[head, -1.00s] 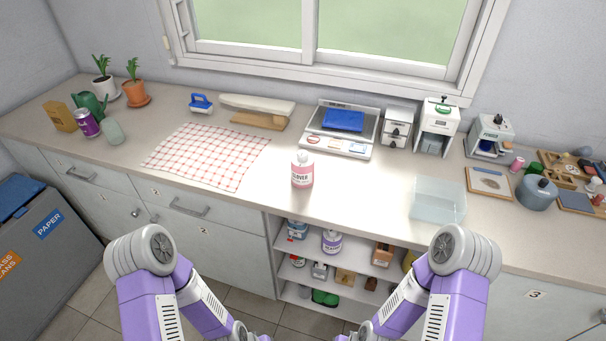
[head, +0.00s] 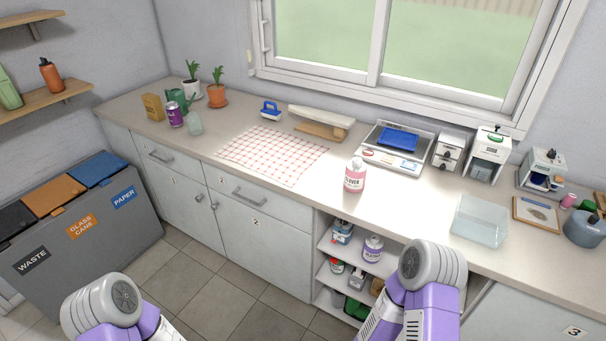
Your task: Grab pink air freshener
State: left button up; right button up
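A pink and white bottle (head: 355,175) with a label that seems to read "CLOVER" stands upright on the counter (head: 300,205), near its front edge. A small pink cylinder (head: 568,201) stands at the far right of the counter. I cannot tell for sure which of the two is the air freshener. Only upper parts of my two arms show at the bottom of the head view. Neither gripper is in the picture, and nothing touches the pink bottle.
A checked cloth (head: 272,155) lies left of the bottle, a scale (head: 395,165) behind it, a clear tub (head: 480,222) to its right. Below are open shelves with a purple-labelled bottle (head: 373,248). Waste bins (head: 100,225) stand at left. The floor (head: 200,285) before the cabinets is clear.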

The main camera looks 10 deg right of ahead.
aim_at(354, 181)
jog(key=u, duration=0.55)
jog(key=i, duration=1.1)
jog(key=z, duration=1)
